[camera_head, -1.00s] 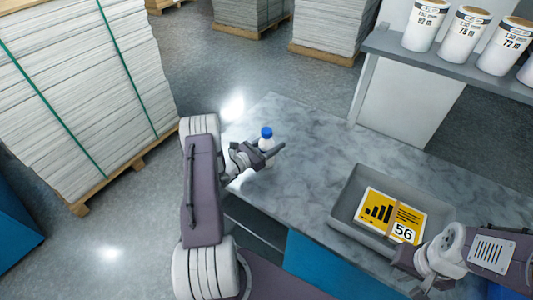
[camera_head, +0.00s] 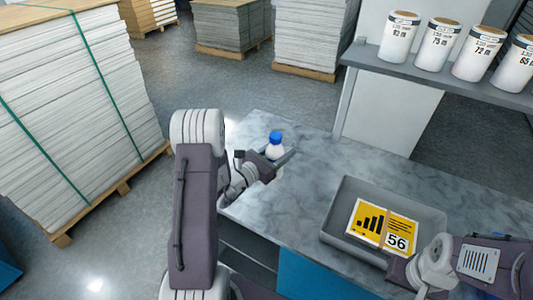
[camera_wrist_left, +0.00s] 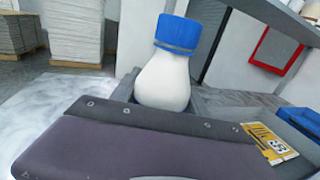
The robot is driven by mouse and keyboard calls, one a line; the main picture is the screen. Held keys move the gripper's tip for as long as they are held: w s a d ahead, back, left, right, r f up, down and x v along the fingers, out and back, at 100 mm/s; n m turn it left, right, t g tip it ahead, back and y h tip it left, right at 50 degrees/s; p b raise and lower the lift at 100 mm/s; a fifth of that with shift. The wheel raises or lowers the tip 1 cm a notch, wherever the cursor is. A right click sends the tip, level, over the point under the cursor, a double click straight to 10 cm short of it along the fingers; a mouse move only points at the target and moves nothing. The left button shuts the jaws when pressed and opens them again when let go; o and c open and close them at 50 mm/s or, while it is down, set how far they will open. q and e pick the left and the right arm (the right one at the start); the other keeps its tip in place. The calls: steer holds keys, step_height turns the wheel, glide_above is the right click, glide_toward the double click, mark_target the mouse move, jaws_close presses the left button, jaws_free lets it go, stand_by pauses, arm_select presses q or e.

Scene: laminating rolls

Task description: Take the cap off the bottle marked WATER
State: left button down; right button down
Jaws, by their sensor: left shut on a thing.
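A white bottle with a blue cap (camera_head: 276,137) stands upright near the far left part of the grey marbled counter in the head view. My left gripper (camera_head: 276,158) is shut on the bottle's body, below the cap. In the left wrist view the white bottle (camera_wrist_left: 166,82) rises between the fingers, and its blue cap (camera_wrist_left: 178,34) is on. No WATER marking shows in either view. My right gripper is hidden or out of frame; only part of my right arm shows at the lower right of the head view.
A grey tray (camera_head: 336,213) on the counter (camera_head: 320,160) holds a yellow card marked 56 (camera_head: 383,226). A shelf (camera_head: 440,85) with several white rolls stands at the back right. The counter between bottle and tray is clear.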

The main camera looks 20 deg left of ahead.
mark_target(283, 153)
arm_select(q)
steer(key=shift+s+d+r, duration=0.15)
steer(key=shift+d+r, duration=0.3)
steer(key=shift+d, duration=0.2)
steer(key=shift+s+d+r, duration=0.1)
steer(key=shift+d+r, duration=0.35)
steer(key=shift+d, duration=0.2)
steer(key=c, duration=1.5)
jaws_free()
jaws_close()
